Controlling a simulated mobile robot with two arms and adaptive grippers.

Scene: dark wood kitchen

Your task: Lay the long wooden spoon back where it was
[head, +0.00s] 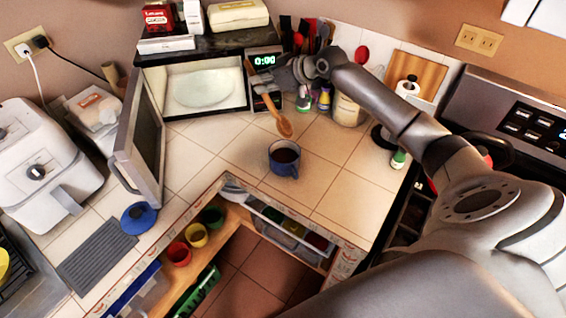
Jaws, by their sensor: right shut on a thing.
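The long wooden spoon (268,105) hangs tilted in the air, with its bowl at the lower end, near the right edge of the open microwave. My right gripper (274,83) is shut on its handle. The arm comes in from the right, and the gripper is partly blurred against the clutter behind it. A dark blue mug (285,168) with dark liquid stands upright on the tiled counter, nearer than the spoon's bowl and apart from it. My left gripper is not in view.
The microwave (240,108) stands open with a plate (203,89) inside, its door (140,135) swung out left. Bottles (324,97), a jar (347,110) and utensils crowd the back corner. Tiled counter (335,165) right of the mug is clear. Colored cups (195,235) sit on a shelf below.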

